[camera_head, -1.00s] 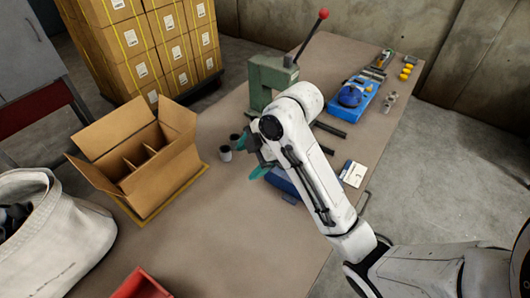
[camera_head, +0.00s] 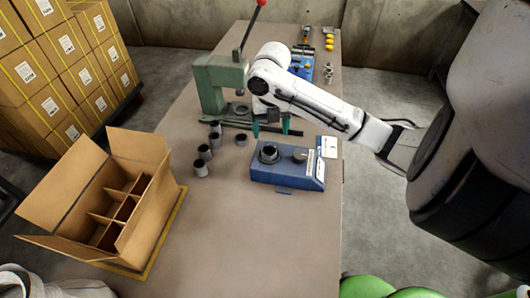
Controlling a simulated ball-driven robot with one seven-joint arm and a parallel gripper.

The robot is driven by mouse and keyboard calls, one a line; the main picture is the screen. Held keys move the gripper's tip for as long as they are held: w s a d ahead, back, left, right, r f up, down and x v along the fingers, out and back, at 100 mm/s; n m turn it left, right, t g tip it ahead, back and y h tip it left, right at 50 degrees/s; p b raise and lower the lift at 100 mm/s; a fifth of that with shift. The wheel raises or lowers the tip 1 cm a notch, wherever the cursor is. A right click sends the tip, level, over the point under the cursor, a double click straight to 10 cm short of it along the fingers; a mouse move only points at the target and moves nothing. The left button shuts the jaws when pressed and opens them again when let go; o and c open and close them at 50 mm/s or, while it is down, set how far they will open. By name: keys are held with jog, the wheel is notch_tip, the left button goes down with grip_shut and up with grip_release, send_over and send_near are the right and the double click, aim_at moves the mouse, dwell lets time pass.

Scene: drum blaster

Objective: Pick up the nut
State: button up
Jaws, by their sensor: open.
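I cannot tell for certain which part is the nut. A short grey ring-like part (camera_head: 242,138) stands on the table just left of my gripper. My gripper (camera_head: 270,126) points down with its two teal fingers apart, between the green press and the blue fixture. I see nothing between the fingers. A blue fixture (camera_head: 288,178) lies in front of the gripper, with a dark round ring (camera_head: 268,153) and a small grey knob (camera_head: 300,155) on top. Several grey cylinders (camera_head: 201,168) stand in a loose row left of the ring-like part.
The green press (camera_head: 220,82) with a red-knobbed lever stands behind the gripper. An open cardboard box (camera_head: 150,215) with dividers is at the left. A blue device (camera_head: 302,65), yellow pieces (camera_head: 329,38) and small metal parts (camera_head: 328,72) lie farther back. The table's front (camera_head: 250,245) is clear.

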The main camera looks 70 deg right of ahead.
aim_at(269, 146)
jog(key=shift+w+f+p, duration=0.2)
jog(key=shift+f+p, duration=0.45)
jog(key=shift+f, duration=3.35)
jog(key=shift+c, duration=0.4)
jog(key=c, duration=1.3)
jog(key=shift+r, duration=0.15)
